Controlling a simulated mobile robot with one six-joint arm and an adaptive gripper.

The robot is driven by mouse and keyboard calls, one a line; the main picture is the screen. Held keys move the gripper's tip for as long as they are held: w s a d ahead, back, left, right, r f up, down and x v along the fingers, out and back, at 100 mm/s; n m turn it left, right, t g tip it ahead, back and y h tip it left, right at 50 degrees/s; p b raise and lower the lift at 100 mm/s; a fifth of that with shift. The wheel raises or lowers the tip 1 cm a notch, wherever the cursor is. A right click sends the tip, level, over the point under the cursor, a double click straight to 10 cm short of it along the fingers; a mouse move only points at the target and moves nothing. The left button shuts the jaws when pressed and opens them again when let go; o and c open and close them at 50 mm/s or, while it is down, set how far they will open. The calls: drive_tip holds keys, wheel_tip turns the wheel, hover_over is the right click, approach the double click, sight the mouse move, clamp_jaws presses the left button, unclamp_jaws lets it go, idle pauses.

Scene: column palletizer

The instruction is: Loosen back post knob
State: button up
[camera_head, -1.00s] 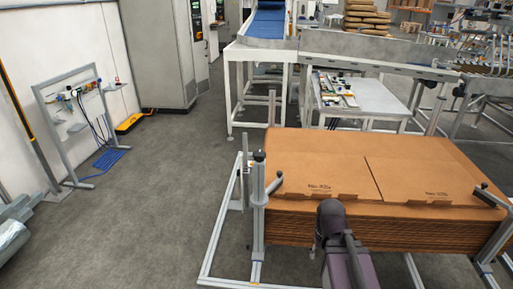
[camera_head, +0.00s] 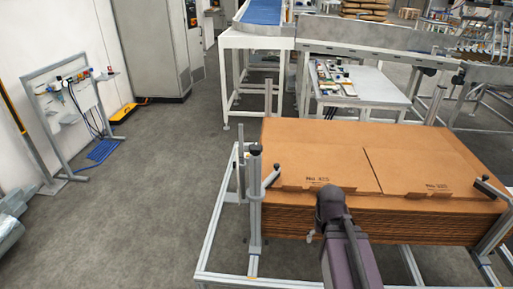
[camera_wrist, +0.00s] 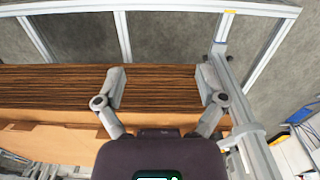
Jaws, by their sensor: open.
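A stack of brown cardboard sheets (camera_head: 400,225) lies on a grey metal frame. A grey post (camera_head: 255,195) with a black cap stands at its front-left corner, with a black-ended clamp lever (camera_head: 271,176) beside it. Thinner posts stand at the left side (camera_head: 240,165) and at the back-left corner (camera_head: 268,98). I cannot make out which knob is the back post's. My gripper (camera_wrist: 162,88) is open and empty in the wrist view, over the stack's layered edge (camera_wrist: 70,90). A grey post (camera_wrist: 237,100) is just right of its right finger. In the head view my arm hides most of the gripper.
Another post with a black-ended lever (camera_head: 490,188) stands at the stack's right front. A white table (camera_head: 375,90) with parts and a conveyor (camera_head: 385,58) are behind. A rack (camera_head: 65,110) stands at the left wall.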

drive_tip(key=w+n, duration=0.1)
drive_tip(key=n+t+h+b, duration=0.2)
drive_tip(key=n+t+h, duration=1.1)
drive_tip(key=n, duration=1.4)
approach(260, 145)
drive_tip(key=s+a+y, duration=0.1)
drive_tip(key=s+a, duration=0.2)
drive_tip(key=shift+s+f+t, duration=0.15)
drive_tip(key=shift+s+t, duration=0.05)
drive_tip(key=shift+t, duration=0.1)
drive_tip(key=shift+w+d, duration=0.1)
drive_tip(key=shift+d, duration=0.1)
drive_tip(key=shift+x, duration=6.8)
drive_tip(key=shift+a+f, duration=0.1)
drive_tip(key=shift+f, duration=0.1)
drive_tip(key=shift+c, duration=0.2)
